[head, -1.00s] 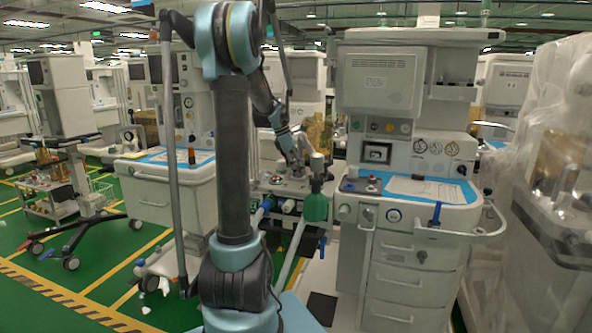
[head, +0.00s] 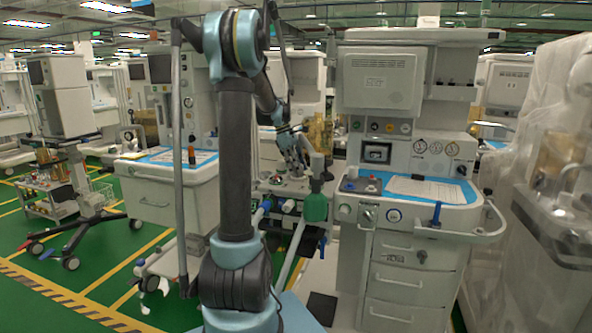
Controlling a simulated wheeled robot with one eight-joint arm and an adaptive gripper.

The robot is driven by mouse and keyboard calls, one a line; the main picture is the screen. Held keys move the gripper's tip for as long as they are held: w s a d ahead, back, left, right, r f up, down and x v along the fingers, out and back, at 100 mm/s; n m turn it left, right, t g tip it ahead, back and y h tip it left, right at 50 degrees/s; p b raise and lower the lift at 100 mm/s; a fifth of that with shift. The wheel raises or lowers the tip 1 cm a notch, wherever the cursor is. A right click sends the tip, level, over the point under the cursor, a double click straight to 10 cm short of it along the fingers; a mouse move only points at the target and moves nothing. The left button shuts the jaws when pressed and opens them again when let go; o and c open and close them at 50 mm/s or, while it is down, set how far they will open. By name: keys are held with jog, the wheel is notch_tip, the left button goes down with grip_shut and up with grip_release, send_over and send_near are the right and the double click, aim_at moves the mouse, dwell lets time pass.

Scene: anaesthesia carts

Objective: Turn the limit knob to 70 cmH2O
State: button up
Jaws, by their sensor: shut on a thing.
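My gripper (head: 297,168) is small and far off in the head view, to the right of my arm's upright links. It points down at the top of the grey breathing unit (head: 270,187), which sits beside the cart with the blue-edged worktop. Its fingers are closed at the unit's top, where the limit knob is. The knob is hidden between the fingers, and its scale and setting are too small to read.
The cart (head: 415,250) with drawers and a front rail stands to the right. A plastic-covered machine (head: 550,190) is at the far right. Green floor (head: 100,265) is open at the left.

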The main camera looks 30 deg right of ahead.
jog(key=o, duration=1.1)
jog(key=v, duration=1.2)
